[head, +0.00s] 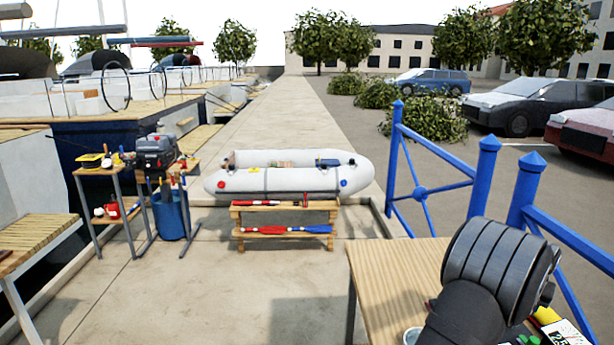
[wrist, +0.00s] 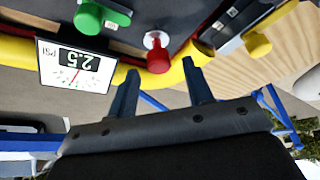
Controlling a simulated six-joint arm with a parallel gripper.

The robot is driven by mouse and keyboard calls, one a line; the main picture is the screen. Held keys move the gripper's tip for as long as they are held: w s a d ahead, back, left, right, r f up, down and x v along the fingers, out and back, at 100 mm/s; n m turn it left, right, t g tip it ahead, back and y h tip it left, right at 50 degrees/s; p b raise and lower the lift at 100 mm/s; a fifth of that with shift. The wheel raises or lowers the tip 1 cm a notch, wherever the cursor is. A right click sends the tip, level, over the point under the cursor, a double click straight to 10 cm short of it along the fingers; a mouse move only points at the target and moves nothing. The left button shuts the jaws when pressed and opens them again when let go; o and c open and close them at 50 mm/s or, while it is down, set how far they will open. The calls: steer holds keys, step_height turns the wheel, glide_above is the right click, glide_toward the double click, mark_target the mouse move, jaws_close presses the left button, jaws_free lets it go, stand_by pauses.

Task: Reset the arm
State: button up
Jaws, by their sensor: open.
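My gripper (wrist: 161,70) shows in the wrist view with its two dark fingers spread apart and nothing held between them. A red knob (wrist: 158,58) on a dark panel appears just beyond the gap between the fingertips; I cannot tell how far off it is. In the head view my arm rises at the lower right over a wooden table (head: 392,270), and its gripper end is hidden or out of frame.
In the head view a blue railing (head: 488,160) stands behind the table. An inflatable dinghy (head: 285,180) rests farther off.

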steer(key=v, duration=1.7)
steer(key=x, duration=2)
steer(key=shift+s+a+f, duration=0.35)
steer(key=shift+f, duration=0.1)
steer(key=v, duration=1.7)
steer(key=f+m+g+h, duration=0.1)
steer(key=f+g, duration=0.1)
steer(key=f, duration=0.2)
steer(key=d+f+m+g+h, duration=0.1)
steer(key=f+m, duration=0.1)
steer(key=f, duration=0.3)
steer(key=f+m+g, duration=0.1)
steer(key=f+g, duration=0.1)
steer(key=f, duration=0.3)
steer(key=shift+d+f+g+h, duration=0.1)
steer(key=shift+d+g+h, duration=0.2)
steer(key=shift+d+h, duration=0.1)
steer(key=shift+w+f+m+g+h, duration=0.15)
steer(key=shift+f+m, duration=0.05)
steer(key=shift+f, duration=0.25)
steer(key=shift+w+f+m+g+h, duration=0.1)
steer(key=shift+f+m+g+h, duration=0.1)
steer(key=shift+f, duration=0.2)
steer(key=shift+o, duration=0.4)
